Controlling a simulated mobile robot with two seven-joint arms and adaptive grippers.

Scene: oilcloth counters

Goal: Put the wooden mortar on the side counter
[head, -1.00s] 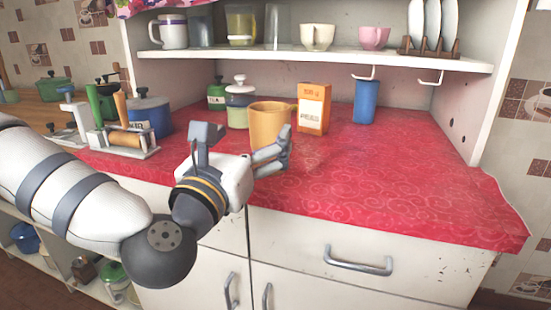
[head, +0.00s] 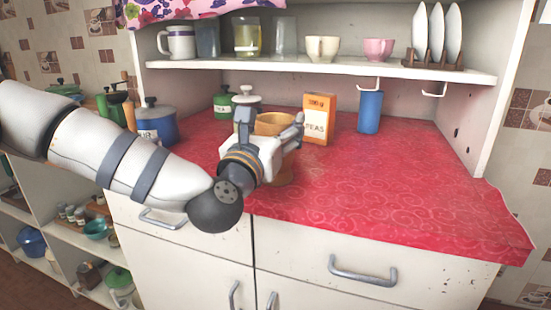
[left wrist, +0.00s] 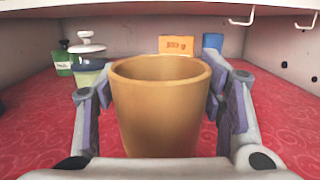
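The wooden mortar (head: 274,124), a plain tan cup shape, stands upright on the red oilcloth counter (head: 370,190). My left gripper (head: 272,145) is in front of it in the head view and hides much of its body. In the left wrist view the mortar (left wrist: 160,105) stands between the two fingers of my left gripper (left wrist: 162,100). The fingers are spread on either side of it, with narrow gaps at its walls; I see no clear grip. My right gripper is not in view.
A PEAS box (head: 318,118), a blue cup (head: 369,112), a white-lidded jar (head: 246,98) and a green jar (head: 223,103) stand behind. A blue pot (head: 156,122) is at the left. A shelf (head: 330,68) hangs above. The counter's right part is clear.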

